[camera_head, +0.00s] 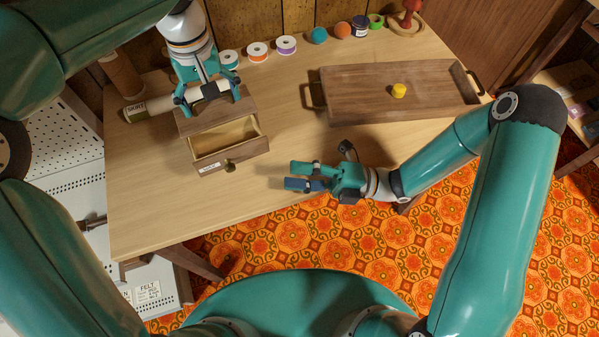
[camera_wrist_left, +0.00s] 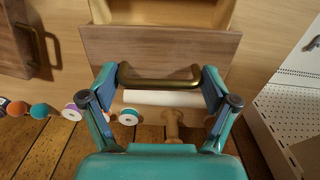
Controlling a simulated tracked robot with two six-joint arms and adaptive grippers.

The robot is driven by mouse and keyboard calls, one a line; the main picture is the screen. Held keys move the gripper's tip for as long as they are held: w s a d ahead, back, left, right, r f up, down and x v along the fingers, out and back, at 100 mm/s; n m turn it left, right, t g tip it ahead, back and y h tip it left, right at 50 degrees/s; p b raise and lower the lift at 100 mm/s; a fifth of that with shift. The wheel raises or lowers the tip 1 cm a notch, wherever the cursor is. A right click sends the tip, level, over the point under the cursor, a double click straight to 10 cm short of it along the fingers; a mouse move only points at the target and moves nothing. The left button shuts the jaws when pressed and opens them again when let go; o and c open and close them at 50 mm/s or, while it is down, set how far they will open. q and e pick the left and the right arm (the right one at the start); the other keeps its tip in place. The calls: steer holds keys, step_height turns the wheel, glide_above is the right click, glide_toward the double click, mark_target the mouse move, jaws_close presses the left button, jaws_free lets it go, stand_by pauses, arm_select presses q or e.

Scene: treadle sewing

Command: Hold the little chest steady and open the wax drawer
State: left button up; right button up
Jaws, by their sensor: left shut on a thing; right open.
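The little wooden chest (camera_head: 188,122) stands at the left of the table, with its drawer (camera_head: 232,157) pulled out towards me. The drawer looks empty and has a small white label and a brass knob (camera_head: 230,167). In the left wrist view the chest top (camera_wrist_left: 150,47) carries a brass handle (camera_wrist_left: 160,82). My left gripper (camera_head: 209,94) is over the chest top, shut on this handle; its fingers (camera_wrist_left: 158,76) also show there. My right gripper (camera_head: 295,177) is open and empty, right of the drawer front and apart from the knob.
A wooden tray (camera_head: 345,90) with a yellow lump (camera_head: 398,90) on it stands at the back right. Thread spools (camera_head: 257,52) and balls (camera_head: 319,35) line the back.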

arm_select(q)
steer(key=o, duration=1.6)
steer(key=shift+r, duration=0.1)
step_height(320, 180, up, 12)
